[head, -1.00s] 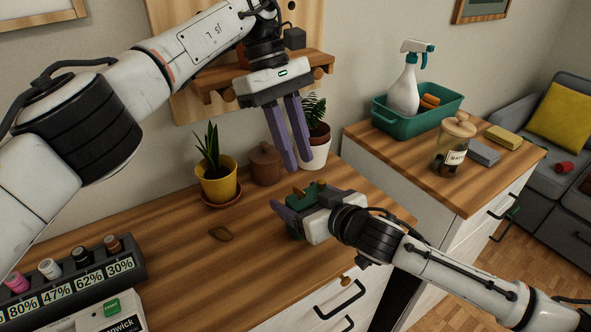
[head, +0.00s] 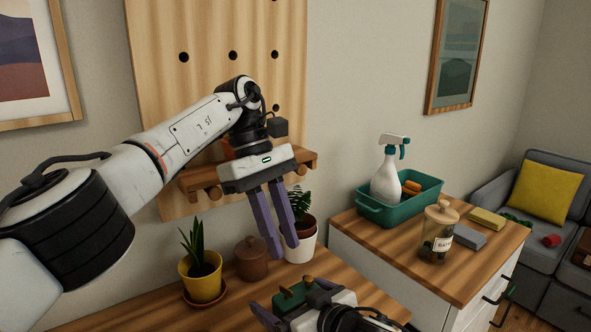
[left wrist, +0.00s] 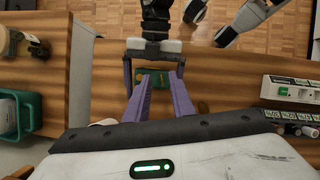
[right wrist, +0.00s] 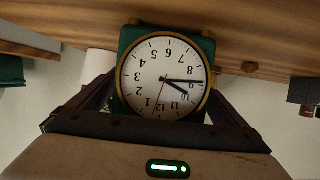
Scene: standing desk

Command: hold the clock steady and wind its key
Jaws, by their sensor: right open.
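The green clock (head: 291,298) stands on the wooden desk top, partly hidden by my right gripper. Its white dial (right wrist: 165,75) with a brass rim shows upside down in the right wrist view. My right gripper (head: 288,305) is open, with its purple fingers on either side of the clock; I cannot tell whether they touch it. My left gripper (head: 283,249) is open and empty, above and behind the clock in the head view, fingers pointing down. The left wrist view shows the clock (left wrist: 153,80) beyond its fingers. A small brown piece (head: 308,281) shows at the clock; I cannot tell if it is the key.
A yellow plant pot (head: 201,284), a brown lidded pot (head: 251,260) and a white plant pot (head: 302,245) stand behind the clock. A wooden shelf (head: 305,158) is on the wall board. A side cabinet holds a teal bin (head: 374,212) and a jar (head: 437,235).

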